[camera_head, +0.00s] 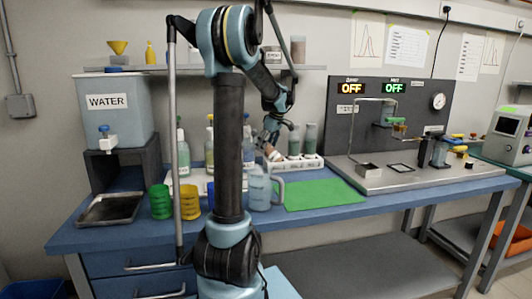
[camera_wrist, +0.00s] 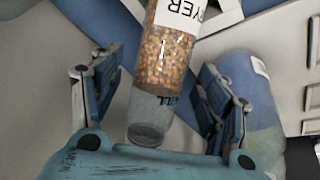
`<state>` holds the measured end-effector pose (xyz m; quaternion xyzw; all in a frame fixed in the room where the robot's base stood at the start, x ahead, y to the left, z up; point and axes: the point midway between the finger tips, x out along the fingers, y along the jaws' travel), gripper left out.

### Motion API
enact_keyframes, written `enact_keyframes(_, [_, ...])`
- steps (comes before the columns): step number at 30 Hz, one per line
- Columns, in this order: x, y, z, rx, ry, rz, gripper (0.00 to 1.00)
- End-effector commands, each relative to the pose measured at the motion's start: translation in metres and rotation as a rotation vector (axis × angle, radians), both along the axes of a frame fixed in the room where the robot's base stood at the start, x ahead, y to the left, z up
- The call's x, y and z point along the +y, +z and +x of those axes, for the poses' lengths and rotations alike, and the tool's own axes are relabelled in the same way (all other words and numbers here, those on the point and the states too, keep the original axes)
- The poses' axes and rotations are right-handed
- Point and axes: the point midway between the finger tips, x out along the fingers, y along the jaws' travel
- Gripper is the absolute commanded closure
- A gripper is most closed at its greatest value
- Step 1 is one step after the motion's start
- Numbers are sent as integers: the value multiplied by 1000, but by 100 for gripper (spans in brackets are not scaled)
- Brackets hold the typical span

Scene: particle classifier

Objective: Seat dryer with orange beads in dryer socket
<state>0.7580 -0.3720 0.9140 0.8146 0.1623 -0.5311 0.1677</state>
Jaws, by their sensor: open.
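The dryer with orange beads (camera_wrist: 165,58) is a clear cylinder with a white label reading "YER" in the wrist view. Its clear end points toward my palm. My gripper (camera_wrist: 158,85) is open, with one finger on each side of the dryer; whether they touch it is unclear. In the head view, my gripper (camera_head: 268,138) is over the bench by the white rack, with a small orange-brown part of the dryer (camera_head: 275,156) showing beside it. I cannot tell the dryer socket for certain; the apparatus with the grey panel (camera_head: 345,125) stands to the right.
The white rack (camera_head: 305,164) holds dark green-grey cylinders (camera_head: 310,137). A green mat (camera_head: 325,193) lies bare in front. The water tank (camera_head: 110,105) is far left.

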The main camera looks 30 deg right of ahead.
Motion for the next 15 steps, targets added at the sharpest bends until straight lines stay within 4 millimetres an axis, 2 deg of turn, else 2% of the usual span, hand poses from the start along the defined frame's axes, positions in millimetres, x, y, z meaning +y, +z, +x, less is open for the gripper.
enact_keyframes(6, [2,-22,9,0,-1,0,31])
enact_keyframes(15, [3,-25,10,0,-1,0,33])
